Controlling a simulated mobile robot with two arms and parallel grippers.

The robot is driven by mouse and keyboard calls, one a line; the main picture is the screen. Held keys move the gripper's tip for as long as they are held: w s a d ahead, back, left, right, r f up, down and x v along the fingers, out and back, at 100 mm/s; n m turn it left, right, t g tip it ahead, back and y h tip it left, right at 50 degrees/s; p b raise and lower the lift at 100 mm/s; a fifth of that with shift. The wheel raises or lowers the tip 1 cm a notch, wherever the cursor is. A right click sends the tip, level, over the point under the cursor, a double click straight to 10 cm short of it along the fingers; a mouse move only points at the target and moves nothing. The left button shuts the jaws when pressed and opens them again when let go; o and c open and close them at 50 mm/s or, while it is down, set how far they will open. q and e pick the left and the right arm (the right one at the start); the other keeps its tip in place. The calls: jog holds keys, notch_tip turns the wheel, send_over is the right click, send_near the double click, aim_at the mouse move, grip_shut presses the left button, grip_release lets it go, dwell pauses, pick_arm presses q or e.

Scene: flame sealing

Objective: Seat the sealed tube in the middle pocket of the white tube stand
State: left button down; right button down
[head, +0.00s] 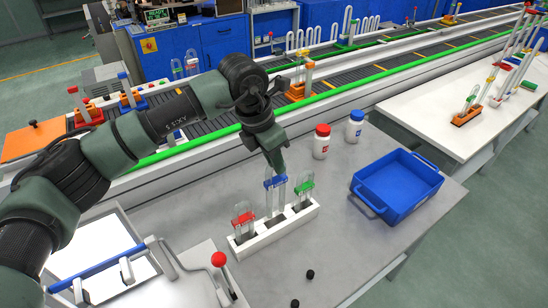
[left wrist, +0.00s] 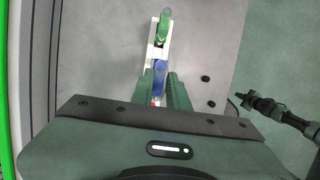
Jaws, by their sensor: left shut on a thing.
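The white tube stand (head: 281,236) is on the grey table. A red-clipped tube (head: 243,220) stands in its left pocket and a green-clipped tube (head: 304,190) in its right pocket. My left gripper (head: 275,177) is shut on the blue-clipped tube (head: 275,195), upright over the middle pocket. Its blue clip is higher than the other two clips. I cannot tell whether its lower end is inside the pocket. In the left wrist view the blue clip (left wrist: 159,72) is between the fingers, in line with the green clip (left wrist: 164,22). My right gripper (left wrist: 242,98) shows small; its jaws are unclear.
A blue bin (head: 400,185), a red-capped bottle (head: 321,142) and a blue-capped bottle (head: 355,125) stand right of the stand. Two small black pieces (head: 310,274) lie in front. A red-knobbed lever (head: 219,259) is front left. A conveyor (head: 350,80) runs behind.

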aim_at(274, 179)
pick_arm(q)
jog(key=shift+f+b, duration=0.35)
jog(key=shift+f, duration=1.3)
jog(key=shift+r, duration=0.1)
pick_arm(e)
jog(key=shift+w+a+f, duration=0.25)
jog(key=shift+w+f, duration=0.25)
jog(key=shift+a, duration=0.15)
jog(key=shift+f, duration=0.15)
pick_arm(q)
jog(key=shift+b, duration=0.5)
pick_arm(e)
jog(key=shift+f, duration=0.3)
jog(key=shift+d, duration=0.3)
